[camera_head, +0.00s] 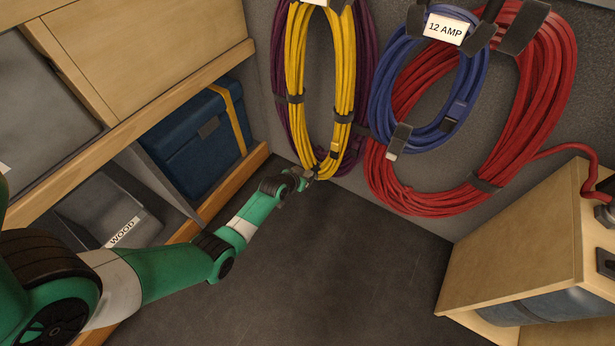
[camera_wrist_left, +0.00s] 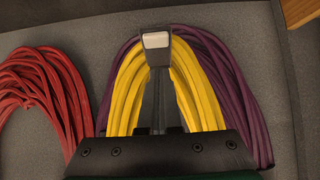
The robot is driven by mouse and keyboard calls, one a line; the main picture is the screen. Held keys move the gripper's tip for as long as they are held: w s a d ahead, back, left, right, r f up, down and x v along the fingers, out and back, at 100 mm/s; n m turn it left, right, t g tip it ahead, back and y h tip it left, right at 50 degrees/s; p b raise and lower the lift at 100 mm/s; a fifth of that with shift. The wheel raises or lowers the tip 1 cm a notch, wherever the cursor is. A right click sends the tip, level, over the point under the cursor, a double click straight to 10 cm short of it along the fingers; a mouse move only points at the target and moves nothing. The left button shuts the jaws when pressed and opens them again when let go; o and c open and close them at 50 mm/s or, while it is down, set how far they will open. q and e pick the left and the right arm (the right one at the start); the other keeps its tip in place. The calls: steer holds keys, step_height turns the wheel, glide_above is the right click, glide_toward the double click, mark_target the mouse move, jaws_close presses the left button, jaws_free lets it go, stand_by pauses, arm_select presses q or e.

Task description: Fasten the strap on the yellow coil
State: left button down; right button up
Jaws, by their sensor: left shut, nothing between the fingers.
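The yellow coil (camera_head: 293,60) hangs on the grey wall in front of a purple coil (camera_head: 368,60). A dark band (camera_head: 343,116) wraps its right side. My left gripper (camera_head: 308,174) is at the lower end of the yellow coil, shut and empty. In the left wrist view, the shut left gripper (camera_wrist_left: 159,98) lies in front of the yellow coil (camera_wrist_left: 122,95), with the purple coil (camera_wrist_left: 235,90) around it. A grey piece with a pale end (camera_wrist_left: 156,41) shows at the coil's curved end; I cannot tell whether it is the strap. My right gripper is not in view.
A blue coil (camera_head: 380,95) with a "12 AMP" label (camera_head: 446,29) and a red coil (camera_head: 550,70) hang to the right. Wooden shelves with a blue box (camera_head: 195,140) stand at left, a wooden cabinet (camera_head: 530,240) at lower right. The dark floor (camera_head: 340,270) between is clear.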

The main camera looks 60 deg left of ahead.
arm_select(q)
steer(key=s+d+p, duration=0.2)
steer(key=s, duration=0.1)
steer(key=shift+s+d, duration=0.1)
steer(key=shift+s, duration=0.15)
stand_by(0.5)
